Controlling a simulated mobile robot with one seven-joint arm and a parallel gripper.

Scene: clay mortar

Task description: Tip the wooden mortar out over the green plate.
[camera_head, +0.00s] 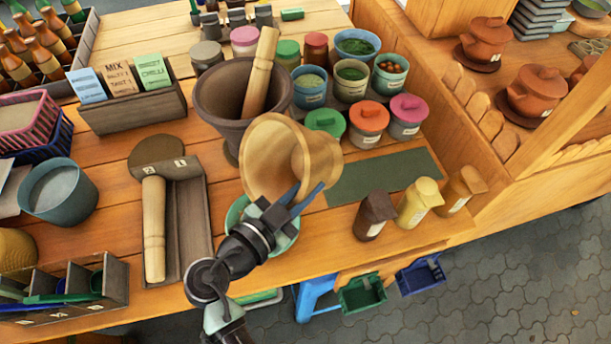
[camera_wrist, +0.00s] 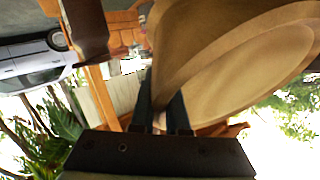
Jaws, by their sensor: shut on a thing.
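The wooden mortar (camera_head: 300,145) is held in the air, tipped well over on its side, with one broad round end turned to the left and toward the camera. It also fills the upper right of the wrist view (camera_wrist: 195,45). My gripper (camera_head: 297,196) is shut on it, and in the wrist view the fingers (camera_wrist: 166,105) meet its wall near the narrow part. The green plate (camera_head: 236,214) lies on the table below, mostly hidden by the gripper and mortar. I see nothing falling from the mortar, and cannot tell what is in it.
A dark mortar (camera_head: 211,100) with a wooden pestle (camera_head: 261,72) stands close behind. Lidded pots, including an orange-lidded one (camera_head: 369,118), stand behind right. Small jars (camera_head: 417,203) stand at the right front. A pestle (camera_head: 154,230) lies in a tray at left. A green mat (camera_head: 385,176) is bare.

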